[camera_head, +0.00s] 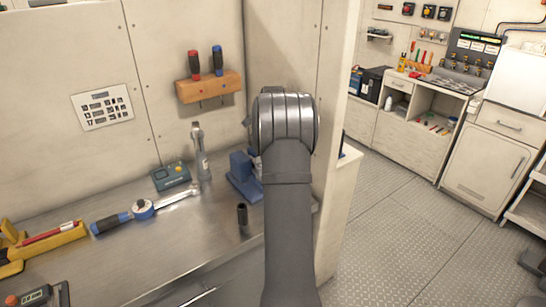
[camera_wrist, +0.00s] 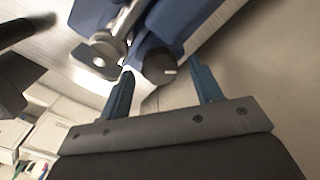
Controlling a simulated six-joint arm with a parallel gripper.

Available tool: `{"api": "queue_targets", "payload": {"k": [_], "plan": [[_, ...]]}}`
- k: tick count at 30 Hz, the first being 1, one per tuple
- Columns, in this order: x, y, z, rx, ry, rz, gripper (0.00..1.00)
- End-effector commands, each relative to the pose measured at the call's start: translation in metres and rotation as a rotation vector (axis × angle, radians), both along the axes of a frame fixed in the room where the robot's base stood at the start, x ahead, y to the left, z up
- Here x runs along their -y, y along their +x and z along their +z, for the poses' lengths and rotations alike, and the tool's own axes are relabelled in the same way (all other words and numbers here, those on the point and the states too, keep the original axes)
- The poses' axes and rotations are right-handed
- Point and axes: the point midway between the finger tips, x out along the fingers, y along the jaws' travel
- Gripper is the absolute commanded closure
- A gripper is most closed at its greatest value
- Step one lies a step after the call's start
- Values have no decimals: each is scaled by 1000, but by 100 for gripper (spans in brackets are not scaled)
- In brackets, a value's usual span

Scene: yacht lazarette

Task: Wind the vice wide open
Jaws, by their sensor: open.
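The blue vice (camera_head: 242,178) stands on the metal bench, against the wall and partly hidden behind my arm in the head view. In the wrist view the vice's blue body (camera_wrist: 170,22) fills the top, with a bright metal screw part (camera_wrist: 104,46) at its left. A dark round knob (camera_wrist: 158,66) with a white mark sits beside it. My gripper (camera_wrist: 163,70) is open, its two blue fingers spread with the knob showing between their tips. I cannot tell whether either finger touches it. The head view hides my gripper behind the arm.
A dark upright cylinder (camera_head: 242,214) stands on the bench near the vice. A torque wrench (camera_head: 143,209), a teal box (camera_head: 171,176) and a silver-headed tool (camera_head: 200,152) are to the left. A wooden rack (camera_head: 209,88) with screwdrivers hangs above. A wall panel edge (camera_head: 340,130) rises at right.

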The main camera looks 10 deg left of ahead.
Motion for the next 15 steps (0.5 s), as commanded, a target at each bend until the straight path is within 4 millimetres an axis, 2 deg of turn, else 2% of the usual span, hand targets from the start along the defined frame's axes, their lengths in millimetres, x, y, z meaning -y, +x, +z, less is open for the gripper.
{"api": "queue_targets", "payload": {"k": [10,11,15], "plan": [[0,0,-5,-1,0,0,41],[0,0,-5,-1,0,0,43],[0,0,-5,-1,0,0,71]]}}
